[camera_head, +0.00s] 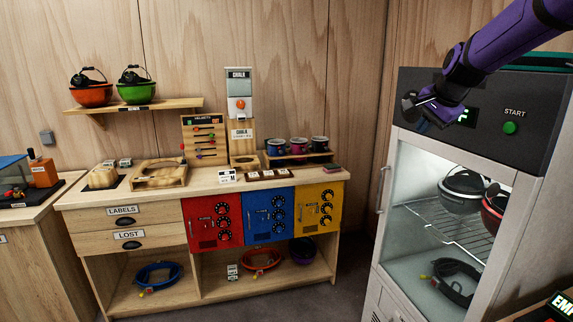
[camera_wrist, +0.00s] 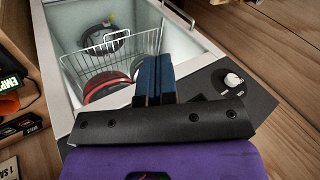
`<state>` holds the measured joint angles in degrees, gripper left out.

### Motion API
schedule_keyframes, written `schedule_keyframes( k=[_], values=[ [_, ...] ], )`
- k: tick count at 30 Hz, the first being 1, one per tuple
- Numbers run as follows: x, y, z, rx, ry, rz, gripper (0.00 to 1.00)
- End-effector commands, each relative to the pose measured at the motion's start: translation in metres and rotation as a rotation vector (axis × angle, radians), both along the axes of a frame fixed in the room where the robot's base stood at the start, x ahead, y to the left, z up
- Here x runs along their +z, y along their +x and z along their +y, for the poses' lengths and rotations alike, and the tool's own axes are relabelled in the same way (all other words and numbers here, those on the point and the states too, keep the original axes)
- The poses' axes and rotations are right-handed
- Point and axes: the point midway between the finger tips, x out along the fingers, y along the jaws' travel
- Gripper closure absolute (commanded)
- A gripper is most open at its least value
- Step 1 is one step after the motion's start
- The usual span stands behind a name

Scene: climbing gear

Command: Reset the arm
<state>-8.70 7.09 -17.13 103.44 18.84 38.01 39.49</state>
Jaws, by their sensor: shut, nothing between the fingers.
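My purple arm reaches in from the upper right in the head view. My gripper (camera_head: 419,108) is at the upper left of the drying cabinet's dark control panel (camera_head: 485,112), near the green display. In the wrist view my gripper (camera_wrist: 155,62) shows its two blue fingers pressed together, with nothing between them. The cabinet (camera_head: 398,275) has a glass front, and a green START button (camera_head: 510,128) sits on its panel.
Inside the cabinet, helmets sit on a wire rack (camera_head: 440,222). A wooden workbench (camera_head: 190,190) with red, blue and yellow lockers stands left. A wall shelf (camera_head: 130,106) holds orange and green helmets. Open floor (camera_head: 345,285) lies between bench and cabinet.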

Motion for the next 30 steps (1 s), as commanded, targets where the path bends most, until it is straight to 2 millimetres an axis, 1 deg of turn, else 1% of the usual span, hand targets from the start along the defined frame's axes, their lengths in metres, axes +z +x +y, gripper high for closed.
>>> schedule_keyframes(
  k=[1,5,6,8,9,14,18,20,21,23,24,27,30],
  values=[
    [0.008,-0.021,0.002,0.038,-0.013,-0.001,1.00],
    [0.018,-0.072,0.009,0.150,-0.064,0.004,1.00],
    [0.020,-0.088,0.011,0.183,-0.081,0.005,1.00],
    [0.023,-0.112,0.015,0.237,-0.109,0.007,1.00],
    [0.024,-0.128,0.017,0.271,-0.127,0.008,1.00],
    [0.023,-0.192,0.026,0.410,-0.212,0.011,1.00],
    [0.016,-0.247,0.034,0.531,-0.296,0.016,1.00],
    [0.011,-0.269,0.036,0.580,-0.335,0.021,1.00],
    [0.007,-0.285,0.038,0.614,-0.361,0.023,1.00],
    [0.000,-0.307,0.040,0.663,-0.404,0.027,1.00],
    [-0.005,-0.321,0.042,0.694,-0.430,0.032,1.00],
    [-0.018,-0.351,0.044,0.763,-0.495,0.043,1.00],
    [-0.029,-0.374,0.044,0.817,-0.545,0.056,1.00]
  ],
)
